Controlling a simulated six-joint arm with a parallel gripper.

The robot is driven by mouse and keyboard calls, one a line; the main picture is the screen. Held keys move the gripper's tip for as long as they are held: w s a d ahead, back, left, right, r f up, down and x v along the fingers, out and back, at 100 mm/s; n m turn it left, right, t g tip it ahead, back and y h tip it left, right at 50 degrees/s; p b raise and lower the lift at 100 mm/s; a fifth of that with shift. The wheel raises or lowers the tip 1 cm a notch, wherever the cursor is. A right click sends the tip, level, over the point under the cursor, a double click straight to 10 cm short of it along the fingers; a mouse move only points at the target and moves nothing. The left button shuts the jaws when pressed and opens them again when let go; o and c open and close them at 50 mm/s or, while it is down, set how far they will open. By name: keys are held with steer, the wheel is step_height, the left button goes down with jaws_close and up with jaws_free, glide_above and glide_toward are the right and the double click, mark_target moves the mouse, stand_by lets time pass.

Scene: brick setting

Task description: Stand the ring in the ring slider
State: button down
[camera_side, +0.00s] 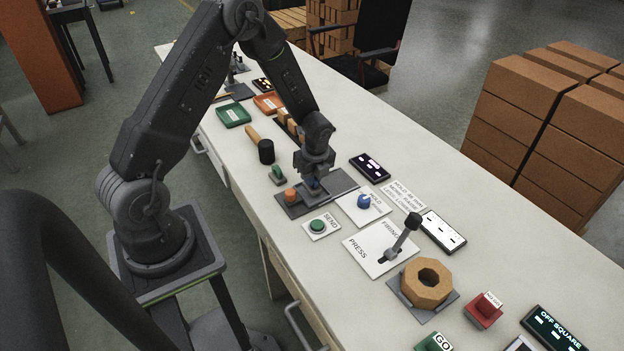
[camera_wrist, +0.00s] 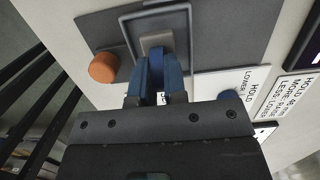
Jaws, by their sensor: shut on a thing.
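My gripper (camera_side: 315,184) is low over a dark grey panel (camera_side: 345,183). Its jaws are shut on a small piece that is mostly hidden; it may be the ring. In the wrist view two blue strips (camera_wrist: 158,75) converge at the jaw tips; I cannot tell whether they are finger pads or part of the held piece. Just past them a light grey block (camera_wrist: 157,42) shows inside a raised rectangular frame (camera_wrist: 128,30), which may be the ring slider. I cannot tell whether the held piece touches the frame. An orange knob (camera_wrist: 103,67) stands beside the frame.
A blue knob (camera_side: 364,201), a green SEND button (camera_side: 318,226) and a press lever (camera_side: 402,238) stand nearby. A tan octagonal block with a hole (camera_side: 428,280) sits further right. A dark-headed mallet (camera_side: 265,151) and a small green piece (camera_side: 277,174) are behind.

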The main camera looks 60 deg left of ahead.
steer(key=shift+f, duration=0.55)
steer(key=c, duration=1.2)
jaws_free()
steer(key=shift+f, duration=0.1)
steer(key=shift+o, duration=0.2)
